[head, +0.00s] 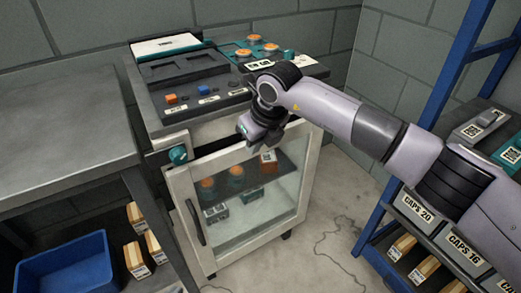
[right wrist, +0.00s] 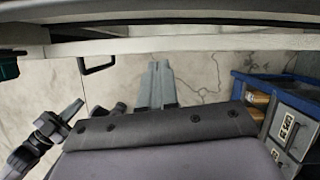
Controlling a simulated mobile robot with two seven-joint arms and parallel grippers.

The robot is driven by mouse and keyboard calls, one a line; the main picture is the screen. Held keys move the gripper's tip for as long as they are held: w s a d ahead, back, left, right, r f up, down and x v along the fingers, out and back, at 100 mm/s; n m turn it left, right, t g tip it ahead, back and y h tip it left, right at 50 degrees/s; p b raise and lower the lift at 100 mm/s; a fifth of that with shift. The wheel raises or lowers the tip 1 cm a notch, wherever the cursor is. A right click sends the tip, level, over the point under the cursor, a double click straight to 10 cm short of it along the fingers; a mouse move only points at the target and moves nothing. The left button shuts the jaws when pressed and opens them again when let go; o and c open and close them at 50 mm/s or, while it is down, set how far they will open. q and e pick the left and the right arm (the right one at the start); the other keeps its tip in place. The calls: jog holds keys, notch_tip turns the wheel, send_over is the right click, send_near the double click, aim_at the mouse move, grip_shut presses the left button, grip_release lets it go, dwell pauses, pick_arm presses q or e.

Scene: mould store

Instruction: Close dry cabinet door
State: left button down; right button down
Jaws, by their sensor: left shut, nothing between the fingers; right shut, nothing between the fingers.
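The dry cabinet (head: 200,130) stands by the back wall. Its glass door (head: 245,205) has a pale frame and a dark handle (head: 197,222) on the left side; the handle also shows in the right wrist view (right wrist: 97,62). My right gripper (head: 247,127) is at the door's top edge in the head view. Its fingers (right wrist: 157,88) are together and empty in the right wrist view, just in front of the door frame (right wrist: 200,45). My left gripper (right wrist: 72,110) shows small at the lower left there.
A grey bench (head: 60,140) with a blue bin (head: 65,268) beneath stands at the left. A blue shelf rack (head: 452,75) with labelled boxes stands at the right. The cabinet top carries a tray and orange-topped items. Cracked floor (head: 335,225) is clear right of the door.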

jog(key=shift+w+a+m+h+b, duration=0.3)
jog(key=shift+w+a+m+b, duration=0.15)
jog(key=shift+w+a+m, duration=0.5)
jog(key=shift+d, duration=0.25)
jog(key=shift+s, duration=0.1)
